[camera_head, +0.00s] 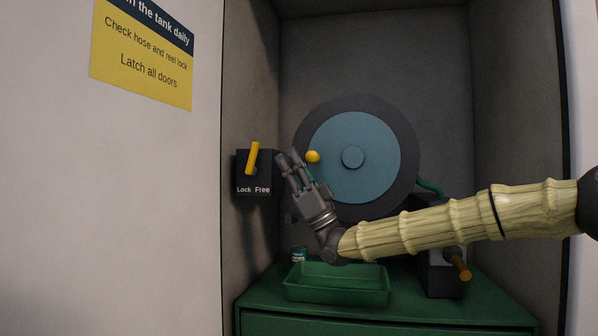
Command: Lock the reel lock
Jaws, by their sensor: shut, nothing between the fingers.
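The reel lock (254,172) is a dark box on the left inner wall of the alcove, lettered "Lock" on the left and "Free" on the right. Its yellow lever (252,158) stands nearly upright, with its top tilted slightly right. My gripper (287,156) is just right of the lock box, shut and empty, with its fingers pointing up and left. I cannot tell whether the fingertips touch the box. The blue hose reel (378,150) with its dark rim is behind my gripper, and a yellow knob (313,156) shows on its left side.
A green tray (338,291) sits on the green cabinet (400,312) below my arm. A small can (299,254) stands behind it. A dark device with an orange handle (459,266) is at the right. A yellow sign (143,60) hangs on the left outer wall.

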